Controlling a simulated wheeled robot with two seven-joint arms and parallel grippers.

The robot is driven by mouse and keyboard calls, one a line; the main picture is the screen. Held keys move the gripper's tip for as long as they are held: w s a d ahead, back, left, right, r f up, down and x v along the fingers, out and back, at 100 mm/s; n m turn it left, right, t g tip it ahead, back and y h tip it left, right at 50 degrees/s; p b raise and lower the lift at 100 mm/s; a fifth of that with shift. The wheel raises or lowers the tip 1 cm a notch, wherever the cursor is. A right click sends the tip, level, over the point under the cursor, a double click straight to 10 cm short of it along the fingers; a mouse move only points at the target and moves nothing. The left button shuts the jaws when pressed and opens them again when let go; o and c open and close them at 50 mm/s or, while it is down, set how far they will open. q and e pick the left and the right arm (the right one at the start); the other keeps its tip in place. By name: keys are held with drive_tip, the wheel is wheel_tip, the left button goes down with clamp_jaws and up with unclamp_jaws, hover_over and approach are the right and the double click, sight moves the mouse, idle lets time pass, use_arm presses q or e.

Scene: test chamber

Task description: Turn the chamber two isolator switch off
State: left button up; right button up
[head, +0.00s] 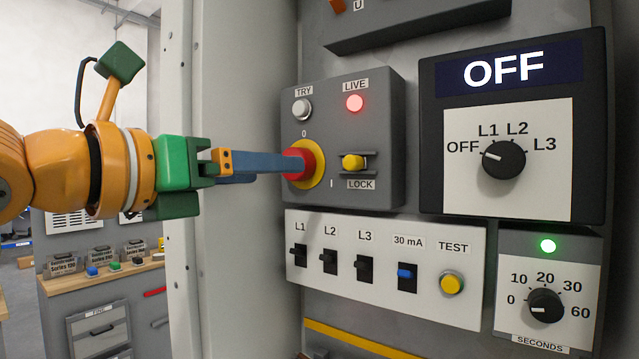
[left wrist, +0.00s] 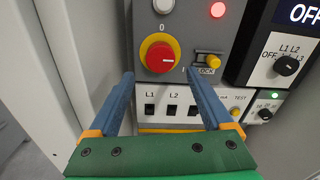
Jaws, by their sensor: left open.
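The isolator switch is a red knob (left wrist: 160,57) on a yellow disc (head: 318,176), on a grey box (head: 376,120) marked 0 above and I at lower right. In the left wrist view a pale mark on the knob faces right, towards the I side. The LIVE lamp (head: 355,103) glows red. A yellow LOCK slider (head: 353,162) sits right of the knob. My left gripper (head: 284,163) is open and empty, its blue fingertips close in front of the knob; contact cannot be told. No chamber number is readable. My right gripper is out of view.
A TRY button (head: 302,109) is above the knob. A breaker strip (head: 433,291) with several switches lies just below. A dial panel (head: 511,62) reading OFF and a SECONDS timer (head: 548,328) are at right. The cabinet's pale edge (head: 196,290) stands left, near my arm.

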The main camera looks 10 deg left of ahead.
use_arm(q)
drive_tip(key=shift+r+p+x, duration=0.15)
drive_tip(key=shift+p+x, duration=0.6)
drive_tip(key=shift+x, duration=0.45)
drive_tip(key=shift+r+p+x, duration=0.15)
drive_tip(key=shift+p+x, duration=0.6)
drive_tip(key=shift+x, duration=0.4)
drive_tip(key=shift+s+a, duration=0.1)
drive_tip(key=shift+s, duration=0.1)
drive_tip(key=c, duration=0.6)
drive_tip(key=shift+s+r, duration=0.1)
clamp_jaws()
drive_tip(key=shift+n+t+b, duration=0.3)
drive_tip(key=shift+n+b, duration=4.1)
drive_tip(key=shift+n, duration=4.6)
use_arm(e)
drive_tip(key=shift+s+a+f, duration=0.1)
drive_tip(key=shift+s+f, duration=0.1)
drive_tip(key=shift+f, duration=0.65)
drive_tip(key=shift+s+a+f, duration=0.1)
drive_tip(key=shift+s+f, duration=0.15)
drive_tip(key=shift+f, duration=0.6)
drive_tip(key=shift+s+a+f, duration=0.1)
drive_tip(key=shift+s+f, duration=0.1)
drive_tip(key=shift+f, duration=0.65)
